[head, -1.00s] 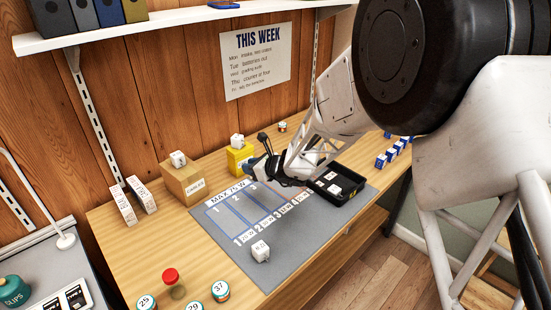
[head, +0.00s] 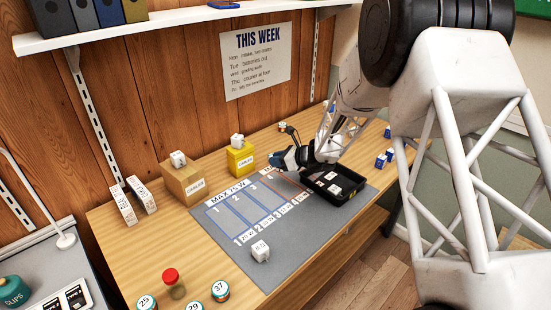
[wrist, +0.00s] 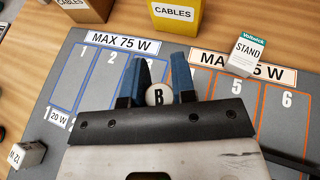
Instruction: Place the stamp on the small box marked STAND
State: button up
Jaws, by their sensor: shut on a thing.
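My gripper (wrist: 154,76) has blue fingers, shut on the stamp (wrist: 157,96), whose round pale end marked B shows between them. In the head view my gripper (head: 284,158) is above the back right of the grey mat; the stamp cannot be made out there. The small white box marked STAND (wrist: 246,54), with a green band, is right of the fingers in the wrist view, apart from them. It covers part of the right MAX 75 W strip. I cannot make it out in the head view, where my arm blocks that area.
A white cube (head: 260,251) lies at the mat's front. The numbered lanes left of my gripper are clear.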

jog(key=shift+w+d+f, duration=0.15)
jog(key=shift+w+d, duration=0.2)
jog(key=shift+d, duration=0.15)
jog(key=w+a, duration=0.1)
jog(key=w, duration=0.4)
jog(key=w+a+f, duration=0.1)
jog(key=w, duration=0.4)
jog(key=w+a, duration=0.1)
jog(key=w, duration=0.4)
jog(key=shift+w+a+f, duration=0.25)
jog(key=shift+w, duration=0.1)
jog(key=shift+f, duration=0.15)
jog(key=shift+f, duration=1.65)
jog(key=shift+f, duration=0.1)
jog(key=o, duration=0.9)
